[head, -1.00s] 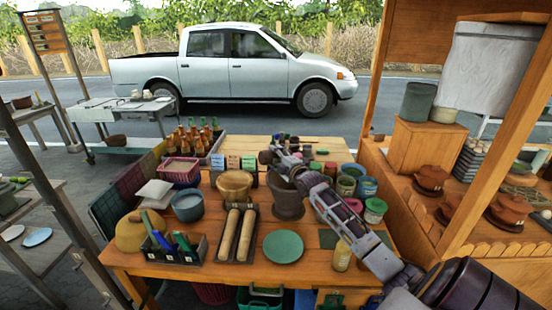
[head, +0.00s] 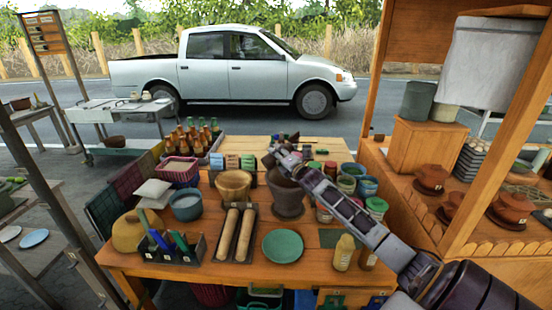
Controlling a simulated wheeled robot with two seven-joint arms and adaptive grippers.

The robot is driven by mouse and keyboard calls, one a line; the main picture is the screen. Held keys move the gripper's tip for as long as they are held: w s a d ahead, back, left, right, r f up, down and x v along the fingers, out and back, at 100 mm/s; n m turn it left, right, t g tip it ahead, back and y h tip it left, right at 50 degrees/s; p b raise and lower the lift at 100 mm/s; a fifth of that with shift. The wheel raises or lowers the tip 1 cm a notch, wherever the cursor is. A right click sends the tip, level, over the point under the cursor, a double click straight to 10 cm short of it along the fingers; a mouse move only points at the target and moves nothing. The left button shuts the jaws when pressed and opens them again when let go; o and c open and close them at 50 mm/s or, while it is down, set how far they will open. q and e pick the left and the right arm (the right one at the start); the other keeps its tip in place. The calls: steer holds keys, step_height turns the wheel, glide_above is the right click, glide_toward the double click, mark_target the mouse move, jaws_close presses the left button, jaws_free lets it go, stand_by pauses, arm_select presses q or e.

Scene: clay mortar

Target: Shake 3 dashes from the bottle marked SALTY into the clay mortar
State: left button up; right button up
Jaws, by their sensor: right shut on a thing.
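The clay mortar (head: 287,203) looks like the deep grey-brown pot on the wooden table. My right gripper (head: 273,160) is above the mortar's back left rim, reached in from the lower right. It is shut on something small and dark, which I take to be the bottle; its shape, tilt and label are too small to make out. No SALTY marking can be read anywhere. My left gripper is not in view.
A tan mortar (head: 233,184) stands just left of the clay one, with two rolling pins (head: 238,235) in front. A green plate (head: 283,246), a yellow bottle (head: 343,252) and a darker bottle (head: 368,259) are near the front edge. Tubs (head: 376,208) stand to the right.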

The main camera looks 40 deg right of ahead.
steer(key=shift+d+r+n, duration=0.35)
steer(key=shift+d+n, duration=0.15)
steer(key=shift+n, duration=0.5)
steer(key=shift+p, duration=1.35)
steer(key=shift+a, duration=0.1)
steer(key=a+m, duration=0.1)
steer(key=m, duration=0.1)
steer(key=a+f+m, duration=0.1)
steer(key=m, duration=0.2)
steer(key=shift+a+f, duration=0.15)
steer(key=shift+a, duration=0.05)
steer(key=shift+d+r+m+p, duration=0.1)
steer(key=shift+r+m+p, duration=0.55)
steer(key=shift+m+p, duration=0.3)
steer(key=shift+d+r+m+p, duration=0.1)
steer(key=shift+r+m+p, duration=0.6)
steer(key=shift+m, duration=0.35)
steer(key=shift+r+m+p, duration=0.35)
steer(key=shift+m+p, duration=0.4)
steer(key=shift+m, duration=0.05)
